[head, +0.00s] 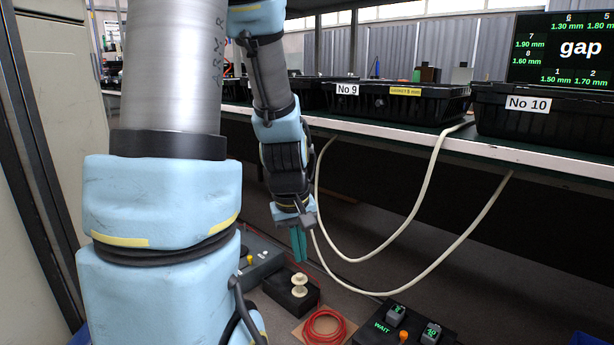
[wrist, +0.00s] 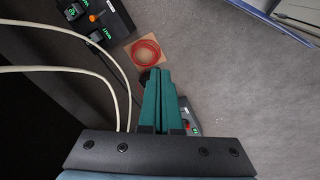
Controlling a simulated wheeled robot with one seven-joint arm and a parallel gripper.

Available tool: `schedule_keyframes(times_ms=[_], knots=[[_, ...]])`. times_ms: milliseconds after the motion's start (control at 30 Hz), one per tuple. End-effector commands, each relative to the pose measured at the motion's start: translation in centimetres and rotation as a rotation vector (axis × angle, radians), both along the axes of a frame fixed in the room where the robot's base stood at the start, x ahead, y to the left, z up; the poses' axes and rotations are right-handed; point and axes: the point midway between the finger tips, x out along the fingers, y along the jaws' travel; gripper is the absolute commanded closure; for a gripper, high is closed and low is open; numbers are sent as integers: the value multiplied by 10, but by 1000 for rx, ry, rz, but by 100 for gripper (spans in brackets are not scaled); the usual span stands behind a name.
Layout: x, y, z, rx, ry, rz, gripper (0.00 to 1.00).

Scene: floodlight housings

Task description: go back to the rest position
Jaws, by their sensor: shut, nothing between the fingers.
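My gripper (head: 299,244) points down in the head view, in front of the bench and above the lower surface. Its green fingers are closed together with nothing between them. In the wrist view the shut fingers (wrist: 164,98) reach up the middle of the picture. They partly cover a dark object that lies beyond their tips. My arm fills the left and middle of the head view.
Black housings labelled No 9 (head: 415,106) and No 10 (head: 545,118) stand on the bench. Pale cables (head: 432,180) hang below it. A cream spool (head: 299,285), red coil (head: 324,327) and black WAIT box (head: 418,328) are low down.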

Motion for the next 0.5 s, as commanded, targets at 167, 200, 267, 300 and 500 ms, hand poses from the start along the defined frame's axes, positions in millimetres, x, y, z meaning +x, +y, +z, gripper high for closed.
schedule_keyframes(times_ms=[167, 200, 267, 300, 500], knots=[[-33, 44, 22, 107, -4, -277, 100], [-41, 53, 26, 130, 0, -337, 100], [-42, 53, 43, 133, 3, -355, 100], [-41, 53, 50, 133, 4, -353, 100], [-41, 52, 90, 132, 3, -350, 100]])
